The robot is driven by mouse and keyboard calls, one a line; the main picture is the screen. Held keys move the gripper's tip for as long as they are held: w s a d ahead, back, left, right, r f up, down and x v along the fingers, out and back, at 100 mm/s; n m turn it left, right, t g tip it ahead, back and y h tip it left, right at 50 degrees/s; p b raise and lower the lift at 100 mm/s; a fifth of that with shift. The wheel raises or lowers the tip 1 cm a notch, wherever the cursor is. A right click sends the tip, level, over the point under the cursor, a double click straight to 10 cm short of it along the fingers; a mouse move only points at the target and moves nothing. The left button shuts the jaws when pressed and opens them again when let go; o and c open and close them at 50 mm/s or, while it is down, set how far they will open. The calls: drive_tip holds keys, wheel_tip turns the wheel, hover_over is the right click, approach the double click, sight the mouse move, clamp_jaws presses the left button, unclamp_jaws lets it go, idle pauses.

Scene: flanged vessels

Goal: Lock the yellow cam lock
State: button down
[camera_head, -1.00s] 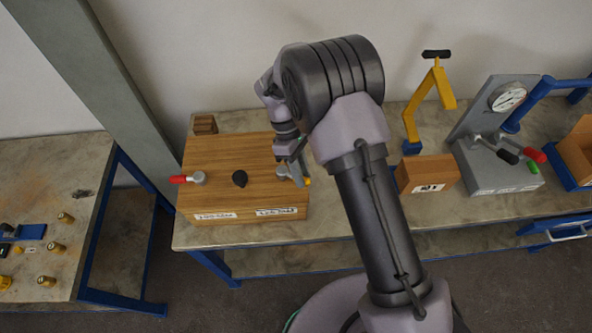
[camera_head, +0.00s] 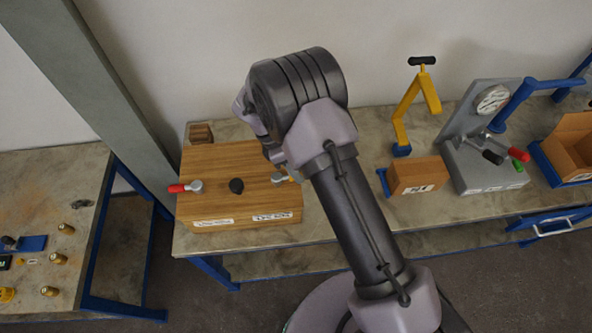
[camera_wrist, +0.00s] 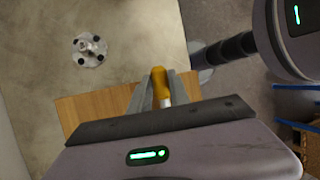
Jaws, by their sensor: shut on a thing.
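The yellow cam lock (camera_head: 279,178) is on top of the right part of the wooden box (camera_head: 228,159). Its grey hub and a little of its yellow handle show beside my arm; the rest is hidden. In the wrist view my gripper (camera_wrist: 163,84) is shut on the yellow handle (camera_wrist: 160,87), with one grey finger on each side. The fingertips are hidden behind my arm in the head view. The red-handled cam lock (camera_head: 187,187) sits at the box's left edge, its handle pointing left.
A small brown block (camera_head: 200,133) lies behind the box. To the right are a yellow lever stand (camera_head: 412,105), a smaller wooden box (camera_head: 416,176) and a grey gauge panel (camera_head: 480,170). The wrist view shows a round flanged part (camera_wrist: 89,50).

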idle(0.3)
drive_tip(key=c, duration=1.2)
unclamp_jaws()
drive_tip(key=shift+w, duration=0.1)
drive_tip(key=shift+a+r, duration=0.1)
drive_tip(key=p+v, duration=0.2)
drive_tip(key=v, duration=1.5)
